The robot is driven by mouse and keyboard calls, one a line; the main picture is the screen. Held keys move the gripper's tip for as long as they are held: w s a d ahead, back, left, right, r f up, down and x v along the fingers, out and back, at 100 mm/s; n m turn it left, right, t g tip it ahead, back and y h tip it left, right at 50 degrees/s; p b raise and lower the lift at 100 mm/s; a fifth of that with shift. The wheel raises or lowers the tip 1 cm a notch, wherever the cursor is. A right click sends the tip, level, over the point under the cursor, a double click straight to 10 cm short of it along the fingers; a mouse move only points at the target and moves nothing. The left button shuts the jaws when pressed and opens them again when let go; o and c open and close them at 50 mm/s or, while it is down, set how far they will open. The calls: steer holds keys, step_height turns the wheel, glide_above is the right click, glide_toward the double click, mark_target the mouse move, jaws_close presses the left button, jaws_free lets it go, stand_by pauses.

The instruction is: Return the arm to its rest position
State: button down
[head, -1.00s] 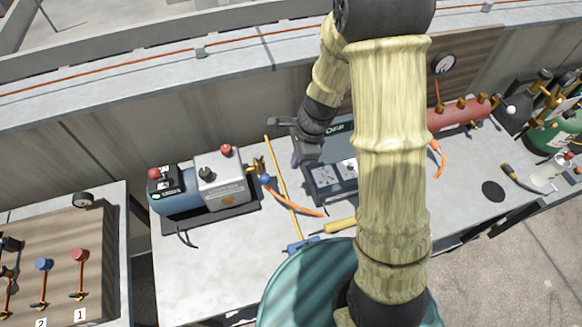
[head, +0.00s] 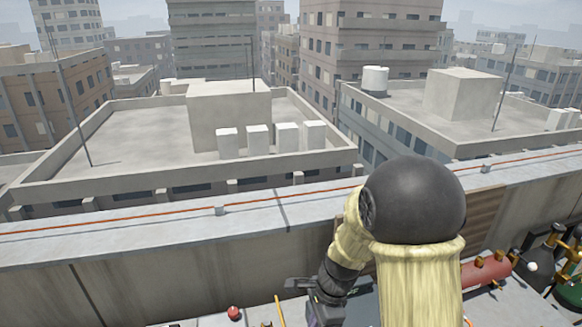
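My arm rises from the bottom right of the head view in pale yellow sleeves, with a black rounded joint at its bend. Past the bend it folds down and left to my dark gripper (head: 318,300) near the bottom edge. The gripper is small and dark here, its fingers are not clear, and no held object can be made out. It is in front of the low parapet wall, over the back of the workbench. Most of the bench is below the frame.
A concrete parapet (head: 130,225) with an orange line along it runs behind the bench. A red knob (head: 233,312) and a yellow rod (head: 279,312) show at the bottom. City roofs fill the background.

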steer(key=s+d+r+n+t+h, duration=0.2)
steer(key=s+d+r+n, duration=0.5)
steer(key=n, duration=0.8)
steer(key=shift+s+d+r+n+t+h, duration=0.2)
steer(key=shift+s+d+n+t+h, duration=0.25)
steer(key=shift+d, duration=0.5)
